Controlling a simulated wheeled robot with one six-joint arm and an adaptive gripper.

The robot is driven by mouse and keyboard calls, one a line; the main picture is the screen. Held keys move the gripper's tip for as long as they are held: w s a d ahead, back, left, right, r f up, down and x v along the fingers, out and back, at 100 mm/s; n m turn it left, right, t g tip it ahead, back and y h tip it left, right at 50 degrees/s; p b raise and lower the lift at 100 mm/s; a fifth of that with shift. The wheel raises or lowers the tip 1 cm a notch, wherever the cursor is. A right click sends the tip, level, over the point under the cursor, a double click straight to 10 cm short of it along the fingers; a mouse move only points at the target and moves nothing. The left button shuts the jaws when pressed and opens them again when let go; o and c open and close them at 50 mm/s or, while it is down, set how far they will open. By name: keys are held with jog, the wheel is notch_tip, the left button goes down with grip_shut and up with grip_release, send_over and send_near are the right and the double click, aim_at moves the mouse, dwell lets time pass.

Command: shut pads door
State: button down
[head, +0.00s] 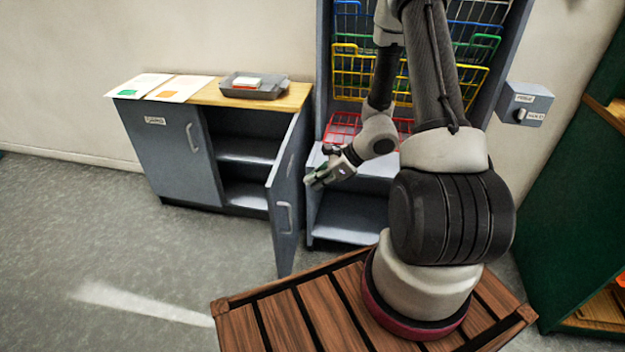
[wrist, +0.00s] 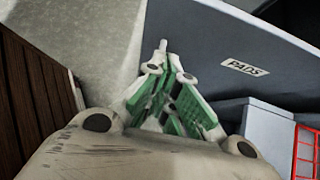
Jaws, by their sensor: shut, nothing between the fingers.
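The pads door (head: 286,190) is the grey right-hand door of the low cabinet. It stands wide open, swung out toward me, with a pale handle (head: 286,217) near its free edge. The wrist view shows a broad grey panel of it (wrist: 225,50) bearing a PADS label (wrist: 245,67). My gripper (head: 311,182), with green finger pads, is shut and empty just right of the door. In the wrist view its fingertips (wrist: 162,47) overlap the panel's left edge. I cannot tell whether they touch it.
The cabinet's left door (head: 176,150) is shut; paper sheets and a grey tray (head: 253,85) lie on its wooden top (head: 290,97). A grey rack with coloured wire baskets (head: 345,70) stands right of it. My slatted wooden base is in front. The floor (head: 120,250) at left is clear.

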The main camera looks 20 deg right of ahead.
aim_at(276, 197)
jog(key=shift+w+a+f, duration=0.75)
jog(key=shift+a+f, duration=0.05)
jog(key=shift+a, duration=0.45)
jog(key=shift+w+a+f, duration=0.75)
jog(key=shift+a, duration=0.45)
jog(key=shift+w+a+f, duration=0.75)
jog(key=shift+a+f, duration=0.05)
jog(key=shift+a, duration=0.45)
jog(key=shift+a, duration=0.1)
